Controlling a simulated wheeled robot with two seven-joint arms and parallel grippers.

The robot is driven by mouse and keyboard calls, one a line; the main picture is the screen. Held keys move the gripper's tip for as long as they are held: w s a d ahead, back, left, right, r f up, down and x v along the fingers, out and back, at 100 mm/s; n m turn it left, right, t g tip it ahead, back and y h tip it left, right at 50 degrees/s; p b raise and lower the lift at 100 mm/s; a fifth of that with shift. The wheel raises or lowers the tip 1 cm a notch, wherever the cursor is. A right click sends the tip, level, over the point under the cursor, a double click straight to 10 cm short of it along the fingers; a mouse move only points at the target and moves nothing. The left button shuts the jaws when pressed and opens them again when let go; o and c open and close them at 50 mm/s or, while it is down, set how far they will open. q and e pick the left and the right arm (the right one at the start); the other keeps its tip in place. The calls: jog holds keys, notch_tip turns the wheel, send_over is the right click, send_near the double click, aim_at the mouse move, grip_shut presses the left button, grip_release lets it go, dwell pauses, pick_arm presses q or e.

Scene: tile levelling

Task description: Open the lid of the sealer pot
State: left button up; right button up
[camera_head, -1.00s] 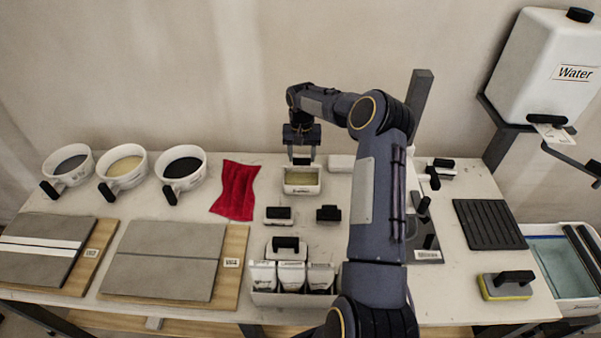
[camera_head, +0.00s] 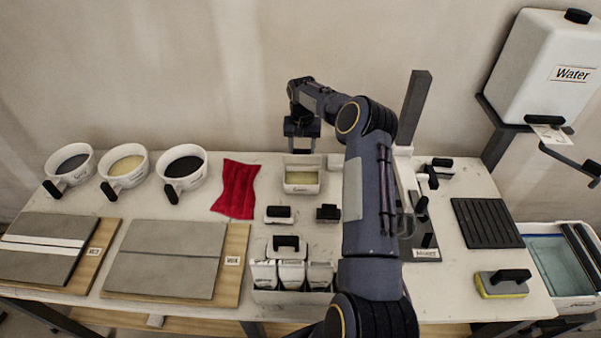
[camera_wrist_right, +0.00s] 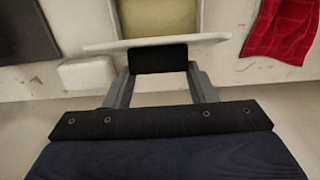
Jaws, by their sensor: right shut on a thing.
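The sealer pot (camera_head: 302,188) is a small white box at the back middle of the table, with its yellowish inside showing from above. It also shows in the right wrist view (camera_wrist_right: 158,18). My right gripper (camera_head: 302,148) is behind and above the pot; in the right wrist view the gripper (camera_wrist_right: 158,75) is shut on the black handle (camera_wrist_right: 158,58) of the lid. The lid (camera_wrist_right: 112,44) appears there as a thin white plate across the fingertips, apart from the pot. In the head view the lid is hard to make out. My left gripper is out of view.
A red cloth (camera_head: 235,188) lies left of the pot. Black-handled blocks (camera_head: 280,214) and a white tub rack (camera_head: 290,297) stand in front. Three handled bowls (camera_head: 183,165) stand at the back left. A white block (camera_wrist_right: 86,74) is beside the pot.

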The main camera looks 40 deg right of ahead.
jog(key=shift+w+d+f, duration=0.2)
jog(key=shift+w+d, duration=0.2)
jog(key=shift+w, duration=0.1)
jog(key=shift+w+d+f+p, duration=0.2)
jog(key=shift+w+d, duration=0.2)
jog(key=shift+w, duration=0.05)
jog(key=shift+w+d+f+p, duration=0.15)
jog(key=shift+w+d+p, duration=0.05)
jog(key=shift+w+d, duration=0.2)
jog(key=shift+w+d+f, duration=0.2)
jog(key=shift+w+f, duration=0.05)
jog(key=shift+w, duration=0.1)
grip_shut()
jog(key=c, duration=0.9)
grip_release()
jog(key=o, duration=1.6)
